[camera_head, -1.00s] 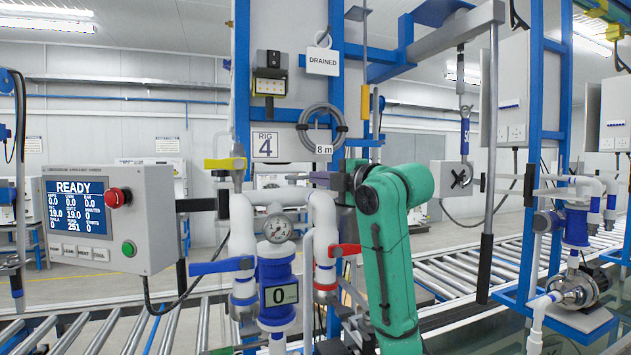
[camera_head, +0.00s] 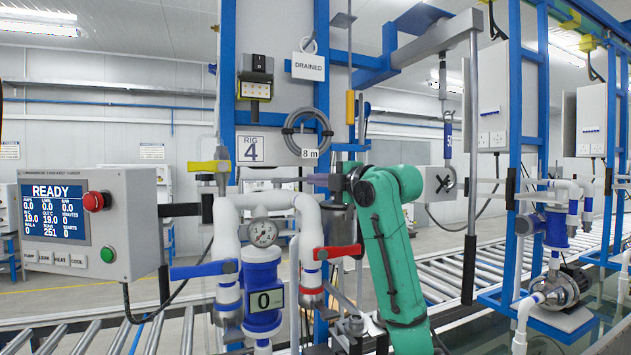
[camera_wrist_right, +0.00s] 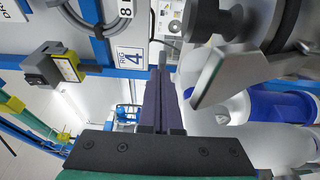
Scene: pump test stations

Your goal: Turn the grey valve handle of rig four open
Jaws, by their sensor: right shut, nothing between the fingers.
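Rig four carries a "RIG 4" sign (camera_head: 250,148), which also shows in the right wrist view (camera_wrist_right: 131,57). My right gripper (camera_head: 313,180) is at the rig's upper pipes, right of the yellow handle; my green arm partly hides this area. In the right wrist view its dark fingers (camera_wrist_right: 160,95) are together and empty. A flat grey lever-like piece (camera_wrist_right: 225,72), likely the grey handle, lies close beside them to the right; I cannot tell if they touch. I cannot make out the grey handle clearly in the head view. My left gripper is not in view.
The rig also has a yellow handle (camera_head: 209,166), a blue handle (camera_head: 204,270) and a red handle (camera_head: 338,252). A control box (camera_head: 130,220) juts out left.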

